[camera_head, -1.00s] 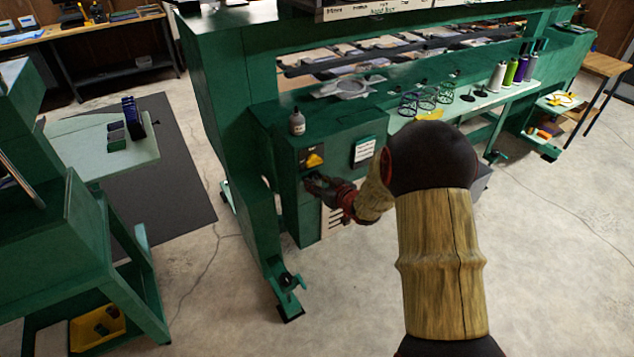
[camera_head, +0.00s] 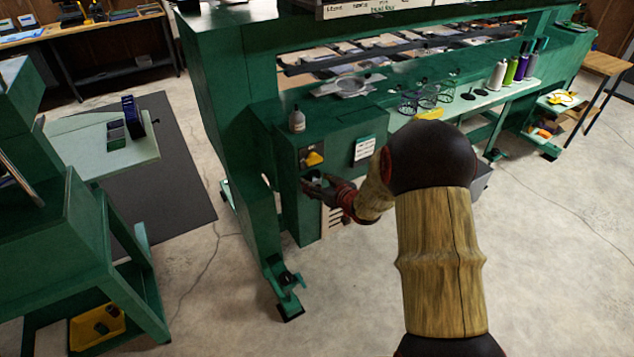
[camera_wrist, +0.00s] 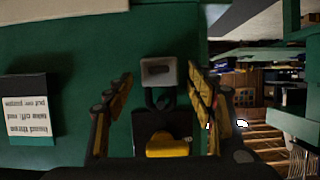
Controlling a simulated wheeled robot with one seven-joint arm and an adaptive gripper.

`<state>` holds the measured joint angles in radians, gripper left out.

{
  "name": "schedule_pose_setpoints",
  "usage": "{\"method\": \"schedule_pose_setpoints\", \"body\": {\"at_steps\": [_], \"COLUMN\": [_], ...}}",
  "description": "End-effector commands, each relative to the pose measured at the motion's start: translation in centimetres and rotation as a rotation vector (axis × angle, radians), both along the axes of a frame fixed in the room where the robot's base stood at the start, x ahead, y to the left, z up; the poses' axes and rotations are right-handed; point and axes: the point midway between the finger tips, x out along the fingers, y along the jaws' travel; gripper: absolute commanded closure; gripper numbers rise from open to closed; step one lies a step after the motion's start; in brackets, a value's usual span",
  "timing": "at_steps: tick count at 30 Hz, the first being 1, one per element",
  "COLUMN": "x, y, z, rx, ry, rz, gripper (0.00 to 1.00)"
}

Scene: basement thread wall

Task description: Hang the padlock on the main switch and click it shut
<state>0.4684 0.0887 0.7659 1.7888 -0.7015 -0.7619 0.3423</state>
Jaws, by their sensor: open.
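The main switch has a yellow handle (camera_head: 313,158) on a dark plate, on the front of a green cabinet; the handle also shows in the wrist view (camera_wrist: 166,145), which is upside down. The padlock (camera_wrist: 158,72) has a pale grey body and a dark shackle, which reaches to the switch's dark plate. It appears to hang below the handle; whether the shackle is fully shut I cannot tell. My gripper (camera_head: 309,184) is open in front of it. In the wrist view its yellow-padded fingers (camera_wrist: 158,95) stand on either side of the padlock, apart from it.
A white label (camera_head: 364,149) is beside the switch on the green cabinet (camera_head: 345,135). A small bottle (camera_head: 297,119) stands on top. Vent slots lie below my gripper. A green machine leg (camera_head: 280,285) stands to the left. The floor in front is clear.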

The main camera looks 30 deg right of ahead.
Motion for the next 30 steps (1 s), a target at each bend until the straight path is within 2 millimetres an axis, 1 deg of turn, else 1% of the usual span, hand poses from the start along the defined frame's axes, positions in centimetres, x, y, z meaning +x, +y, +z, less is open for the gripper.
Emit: {"method": "schedule_pose_setpoints", "body": {"at_steps": [7, 11, 14, 21, 24, 27, 30], "x": [-0.1, -1.1, -2.6, -7.2, -8.8, -10.0, -10.7], "y": [0.0, -0.1, -0.2, -0.4, -0.4, -0.5, -0.4], "z": [0.1, 0.5, 1.2, 3.1, 3.7, 4.2, 4.5], "rx": [0.0, -0.001, -0.001, -0.001, 0.0, -0.001, 0.0], "ry": [0.0, 0.0, 0.0, -0.001, 0.0, -0.001, -0.001], "rz": [0.0, -0.002, -0.002, -0.003, -0.003, -0.002, -0.001], "gripper": [0.44, 0.44, 0.44, 0.44, 0.44, 0.44, 0.44]}}
